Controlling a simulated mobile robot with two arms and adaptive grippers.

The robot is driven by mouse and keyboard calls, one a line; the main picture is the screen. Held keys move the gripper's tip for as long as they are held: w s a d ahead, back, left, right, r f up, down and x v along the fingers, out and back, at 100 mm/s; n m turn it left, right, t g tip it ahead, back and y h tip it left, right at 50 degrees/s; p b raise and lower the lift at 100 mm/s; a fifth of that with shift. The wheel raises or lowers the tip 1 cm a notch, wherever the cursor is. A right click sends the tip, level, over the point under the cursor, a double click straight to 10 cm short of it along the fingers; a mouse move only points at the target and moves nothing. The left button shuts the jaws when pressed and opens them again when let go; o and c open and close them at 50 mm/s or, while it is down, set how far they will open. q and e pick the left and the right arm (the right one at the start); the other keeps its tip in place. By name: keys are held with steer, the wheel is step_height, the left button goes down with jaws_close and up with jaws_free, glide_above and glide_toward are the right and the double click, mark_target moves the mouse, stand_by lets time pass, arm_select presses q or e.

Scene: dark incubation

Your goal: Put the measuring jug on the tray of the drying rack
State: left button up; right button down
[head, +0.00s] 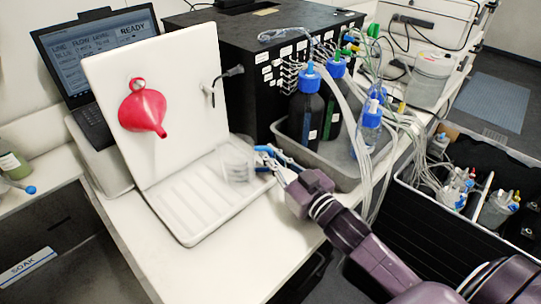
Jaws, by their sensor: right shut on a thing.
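The clear measuring jug (236,160) is upright at the right side of the drying rack's ribbed white tray (190,209). I cannot tell whether its base touches the tray. My right gripper (268,160) comes in from the right and is shut on the jug's right side, where a blue part shows. The drying rack's white back panel (185,75) stands upright behind the tray, with a red funnel (143,108) hung on it. My left gripper is not in view.
A grey bin (345,178) with dark, blue-capped bottles (305,105) and tubing stands close to the right of my gripper. A black instrument box (240,50) and a laptop (100,60) are behind. The tray's left and front parts are empty.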

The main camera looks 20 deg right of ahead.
steer(key=shift+s+a+f, duration=0.1)
steer(key=shift+s+f, duration=0.1)
steer(key=shift+f, duration=0.8)
steer(key=c, duration=2)
jaws_free()
steer(key=shift+o, duration=0.2)
steer(key=shift+f, duration=0.1)
steer(key=shift+s+f, duration=0.1)
steer(key=shift+s, duration=0.25)
steer(key=s, duration=0.3)
steer(key=s+d+r, duration=0.1)
steer(key=s, duration=0.2)
steer(key=s+d, duration=0.1)
steer(key=s, duration=0.2)
steer(key=shift+s+r, duration=0.15)
steer(key=shift+r, duration=0.05)
steer(key=shift+s+d+r, duration=0.1)
steer(key=shift+s+r, duration=0.3)
steer(key=shift+s, duration=0.45)
